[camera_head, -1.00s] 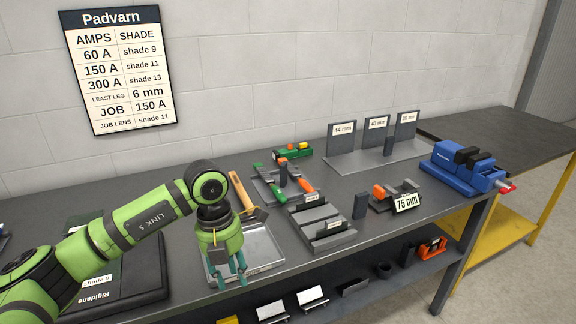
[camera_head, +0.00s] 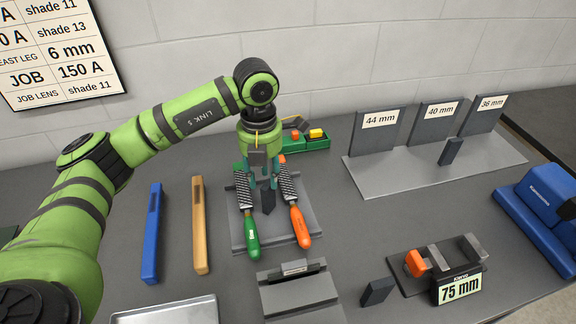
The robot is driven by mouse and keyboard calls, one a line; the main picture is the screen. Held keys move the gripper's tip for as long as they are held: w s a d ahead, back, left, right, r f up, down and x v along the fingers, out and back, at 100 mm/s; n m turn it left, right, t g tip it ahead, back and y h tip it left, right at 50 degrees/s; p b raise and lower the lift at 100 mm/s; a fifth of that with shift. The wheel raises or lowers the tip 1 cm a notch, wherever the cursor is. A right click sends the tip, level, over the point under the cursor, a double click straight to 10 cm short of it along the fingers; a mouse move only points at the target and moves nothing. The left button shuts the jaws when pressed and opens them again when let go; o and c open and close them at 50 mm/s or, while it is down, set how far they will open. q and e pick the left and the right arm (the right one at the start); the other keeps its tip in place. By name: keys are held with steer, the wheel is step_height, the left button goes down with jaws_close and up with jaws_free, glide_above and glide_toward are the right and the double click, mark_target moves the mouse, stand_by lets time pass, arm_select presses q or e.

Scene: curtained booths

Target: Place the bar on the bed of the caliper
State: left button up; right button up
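The caliper (camera_head: 402,284) is at the lower right, with an orange part on its left, upright metal jaws and a "75 mm" display (camera_head: 460,289). A small dark bar (camera_head: 378,291) stands just left of it, apart from it. Another dark bar (camera_head: 450,151) stands in front of the 40 mm plate. A dark upright piece (camera_head: 268,200) shows between the two files on the grey rack. My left gripper (camera_head: 263,180) points down over that rack, its fingers by the upper ends of the files. Whether they touch anything is hidden. My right gripper is out of view.
A green-handled file (camera_head: 249,230) and an orange-handled file (camera_head: 300,226) lie on the rack. Blue (camera_head: 152,232) and tan (camera_head: 199,225) bars lie to the left. A slotted grey block (camera_head: 298,294) is in front. A blue vise (camera_head: 545,210) stands at the right.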

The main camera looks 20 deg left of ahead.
mark_target(267, 195)
arm_select(q)
steer(key=shift+s+d+f+p, duration=0.1)
steer(key=shift+s+f+p, duration=0.05)
steer(key=shift+f+p, duration=0.45)
steer(key=shift+s+f+p, duration=0.15)
steer(key=shift+f+p, duration=0.35)
steer(key=shift+f, duration=0.05)
steer(key=f, duration=0.2)
steer(key=f+p, duration=0.1)
steer(key=f, duration=0.1)
steer(key=shift+w+d+f, duration=0.1)
steer(key=shift+w, duration=0.1)
jaws_close()
steer(key=shift+w, duration=0.1)
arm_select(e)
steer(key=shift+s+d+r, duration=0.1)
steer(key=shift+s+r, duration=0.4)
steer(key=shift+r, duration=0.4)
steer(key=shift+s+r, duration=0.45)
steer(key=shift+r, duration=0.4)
